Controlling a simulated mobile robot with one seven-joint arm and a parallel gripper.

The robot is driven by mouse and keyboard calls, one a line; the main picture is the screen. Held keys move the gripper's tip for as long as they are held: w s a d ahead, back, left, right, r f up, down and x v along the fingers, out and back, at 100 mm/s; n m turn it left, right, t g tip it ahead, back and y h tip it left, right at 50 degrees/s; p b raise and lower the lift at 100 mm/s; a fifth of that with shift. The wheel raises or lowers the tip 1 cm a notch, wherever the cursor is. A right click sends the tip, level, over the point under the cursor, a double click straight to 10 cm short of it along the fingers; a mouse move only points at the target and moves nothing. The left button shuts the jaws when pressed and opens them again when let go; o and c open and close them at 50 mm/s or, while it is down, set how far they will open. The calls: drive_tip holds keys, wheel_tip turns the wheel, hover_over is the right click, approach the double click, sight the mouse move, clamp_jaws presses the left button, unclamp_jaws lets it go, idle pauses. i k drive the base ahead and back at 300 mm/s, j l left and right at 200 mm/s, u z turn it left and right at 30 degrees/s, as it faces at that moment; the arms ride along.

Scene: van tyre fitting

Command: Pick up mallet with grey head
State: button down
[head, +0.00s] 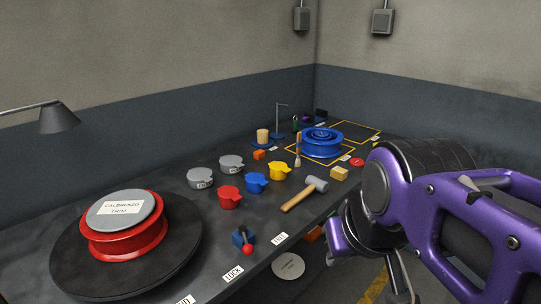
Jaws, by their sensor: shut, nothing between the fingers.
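The mallet with a grey head (317,184) lies on the dark bench near its front edge, right of the middle of the picture. Its light wooden handle (298,201) points down and left toward the front edge. Nothing covers it, and it lies apart from the coloured cups. My purple and black arm fills the right side, beyond the bench's front edge and right of the mallet. I cannot make out my gripper's fingertips in this view.
Yellow (279,171), blue (256,183) and red (229,197) cups stand left of the mallet. A yellow block (339,174) lies right of its head. A brush (298,155) and blue rim (322,142) stand behind. A red rim (125,239) sits at the left.

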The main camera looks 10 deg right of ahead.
sight(313, 184)
drive_tip(key=z, duration=0.2)
drive_tip(key=u, duration=0.95)
drive_tip(key=z, duration=0.95)
drive_tip(key=i+l+u, duration=0.1)
drive_tip(key=i+l, duration=0.2)
drive_tip(key=i+l+u, duration=0.1)
drive_tip(key=i+l, duration=0.2)
drive_tip(key=l, duration=0.15)
drive_tip(key=i+l, duration=0.3)
drive_tip(key=i+l+u, duration=0.15)
drive_tip(key=i+l, duration=0.15)
drive_tip(key=l, duration=0.2)
drive_tip(key=k+l+u, duration=0.1)
drive_tip(key=k+l, duration=0.15)
